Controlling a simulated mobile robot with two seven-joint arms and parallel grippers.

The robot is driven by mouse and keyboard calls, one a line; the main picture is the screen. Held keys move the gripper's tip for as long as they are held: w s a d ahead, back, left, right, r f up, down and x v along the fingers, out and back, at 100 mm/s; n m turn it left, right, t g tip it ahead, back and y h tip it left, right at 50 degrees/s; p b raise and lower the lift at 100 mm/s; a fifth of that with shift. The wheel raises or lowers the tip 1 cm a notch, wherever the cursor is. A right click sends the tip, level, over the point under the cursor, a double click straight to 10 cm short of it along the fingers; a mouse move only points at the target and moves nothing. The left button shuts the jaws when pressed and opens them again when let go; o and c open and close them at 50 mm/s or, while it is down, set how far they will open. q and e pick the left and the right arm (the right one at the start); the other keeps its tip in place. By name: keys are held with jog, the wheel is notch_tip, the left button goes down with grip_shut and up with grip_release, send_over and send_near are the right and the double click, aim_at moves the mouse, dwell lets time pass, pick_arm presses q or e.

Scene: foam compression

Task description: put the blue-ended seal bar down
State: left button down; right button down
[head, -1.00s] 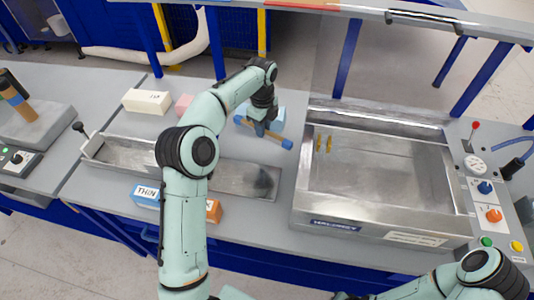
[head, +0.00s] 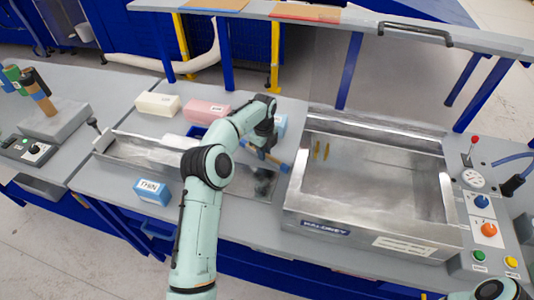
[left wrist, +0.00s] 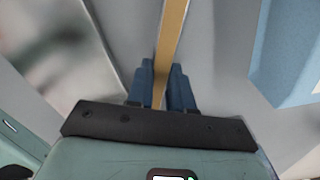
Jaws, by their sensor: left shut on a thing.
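The blue-ended seal bar has a tan middle; its blue end (head: 284,168) shows in the head view, left of the metal chamber (head: 375,222). My left gripper (head: 264,150) is shut on the bar over the grey table. In the left wrist view the tan bar (left wrist: 172,35) runs up from between my dark blue fingertips (left wrist: 163,88). The gripper and arm hide part of the bar in the head view. I cannot tell whether it touches the table. My right gripper is out of view; only part of its arm shows at the lower right.
A light blue block (head: 280,122) stands just behind the bar. White (head: 157,104) and pink (head: 206,112) blocks lie further left. A long metal tray (head: 150,152) and a blue THIN block (head: 152,191) are on the left. Two gold strips (head: 321,150) are inside the chamber.

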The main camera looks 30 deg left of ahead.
pick_arm(q)
jog(key=shift+a+f, duration=0.1)
jog(key=shift+a, duration=0.25)
jog(key=c, duration=1.4)
grip_release()
jog(key=shift+f, duration=0.15)
jog(key=o, duration=0.4)
jog(key=shift+d, duration=0.15)
